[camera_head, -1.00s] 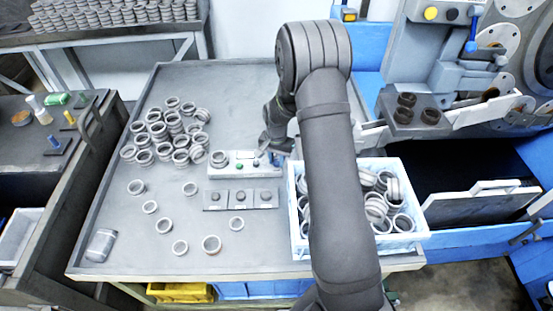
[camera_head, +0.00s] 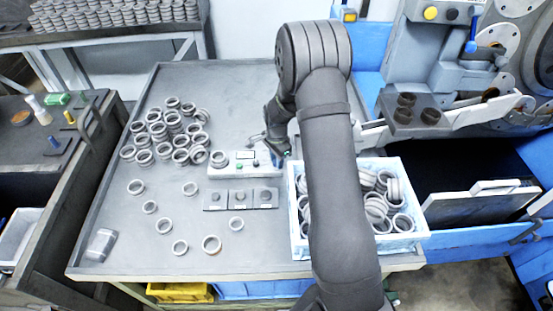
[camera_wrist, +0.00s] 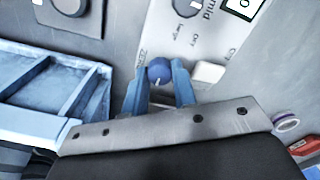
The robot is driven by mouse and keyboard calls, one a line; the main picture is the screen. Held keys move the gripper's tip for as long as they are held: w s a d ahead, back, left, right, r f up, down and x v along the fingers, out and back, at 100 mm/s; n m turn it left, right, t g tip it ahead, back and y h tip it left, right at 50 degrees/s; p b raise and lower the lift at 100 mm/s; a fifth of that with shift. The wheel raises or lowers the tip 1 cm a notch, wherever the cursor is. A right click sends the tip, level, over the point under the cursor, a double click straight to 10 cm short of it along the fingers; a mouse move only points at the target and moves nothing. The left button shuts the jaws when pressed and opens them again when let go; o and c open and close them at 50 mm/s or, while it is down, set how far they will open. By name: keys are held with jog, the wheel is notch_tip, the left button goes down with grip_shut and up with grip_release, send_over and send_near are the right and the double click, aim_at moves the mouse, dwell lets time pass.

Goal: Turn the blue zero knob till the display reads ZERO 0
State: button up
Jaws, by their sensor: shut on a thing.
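The blue zero knob (camera_wrist: 159,70) shows in the wrist view, with a white pointer mark on it aimed downward. My gripper (camera_wrist: 160,88) is shut on the knob, one blue finger on each side. The knob sits on the pale panel of the gauge box (camera_wrist: 215,40), which also shows on the table in the head view (camera_head: 219,172). The display (camera_wrist: 245,8) is cut off at the top of the wrist view, and its full reading cannot be seen. In the head view the display (camera_head: 245,155) is too small to read, and the arm hides the knob.
A white square button (camera_wrist: 208,73) is close to the right finger. The pale blue bin (camera_head: 296,222) of rings stands just right of the gauge box. Loose rings (camera_head: 172,125) are piled to its left. A plate with several dark round pieces (camera_head: 240,199) lies in front.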

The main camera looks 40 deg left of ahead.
dwell(0.3)
jog(key=o, duration=1)
jog(key=shift+r, duration=0.1)
notch_tip(320, 180, up, 17)
jog(key=shift+r, duration=0.1)
notch_tip(320, 180, down, 18)
jog(key=shift+r, duration=0.25)
dwell(0.3)
